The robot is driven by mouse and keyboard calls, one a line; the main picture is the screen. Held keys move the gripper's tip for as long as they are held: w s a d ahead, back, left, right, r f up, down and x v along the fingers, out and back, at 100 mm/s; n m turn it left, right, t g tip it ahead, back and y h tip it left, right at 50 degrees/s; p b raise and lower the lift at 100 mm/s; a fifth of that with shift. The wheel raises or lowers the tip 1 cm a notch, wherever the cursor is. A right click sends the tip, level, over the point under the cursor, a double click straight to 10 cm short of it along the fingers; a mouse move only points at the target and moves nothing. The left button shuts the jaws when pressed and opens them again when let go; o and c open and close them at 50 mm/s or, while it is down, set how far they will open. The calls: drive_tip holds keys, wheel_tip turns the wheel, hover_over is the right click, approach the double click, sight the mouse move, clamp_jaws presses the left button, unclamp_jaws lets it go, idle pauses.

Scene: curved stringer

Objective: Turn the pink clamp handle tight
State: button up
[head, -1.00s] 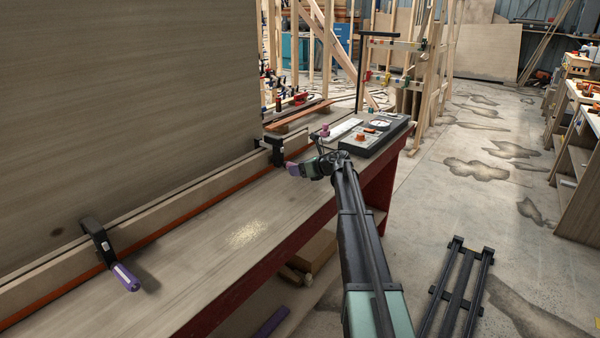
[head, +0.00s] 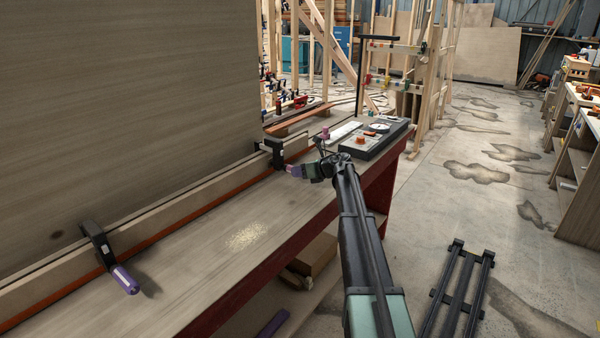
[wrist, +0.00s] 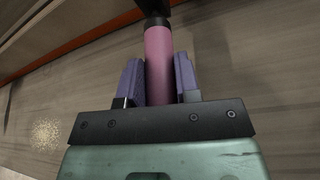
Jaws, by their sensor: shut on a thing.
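The pink clamp handle (wrist: 158,62) lies lengthwise between the two purple finger pads of my gripper (wrist: 158,80) in the wrist view. The gripper is shut on it, and the handle's far end meets a dark metal part. In the head view my gripper (head: 293,171) is at the far clamp (head: 277,154), a black clamp on the wooden rail along the bench. There the pads and wrist hide most of the pink handle. How tight the clamp is cannot be told.
A second black clamp (head: 97,243) with a purple handle (head: 125,280) sits nearer on the same rail. A tall wooden panel (head: 120,100) stands behind the rail. A dark tool case (head: 376,140) lies at the bench's far end.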

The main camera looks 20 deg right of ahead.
drive_tip(key=m+y, duration=0.1)
drive_tip(key=m+b, duration=0.1)
drive_tip(key=m+y, duration=0.1)
drive_tip(key=shift+d+f+m+g+y+b, duration=0.15)
drive_tip(key=shift+f+m+g+y+b, duration=0.1)
drive_tip(key=shift+m+g+y+b, duration=0.05)
drive_tip(key=shift+m+y+b, duration=0.9)
drive_tip(key=shift+m+b, duration=0.05)
drive_tip(key=shift+m, duration=0.65)
drive_tip(key=o, duration=0.9)
drive_tip(key=shift+d, duration=0.1)
drive_tip(key=p+v, duration=0.2)
drive_tip(key=v, duration=0.8)
drive_tip(key=shift+s+d+r, duration=0.2)
drive_tip(key=shift+d, duration=0.05)
drive_tip(key=shift+r, duration=0.1)
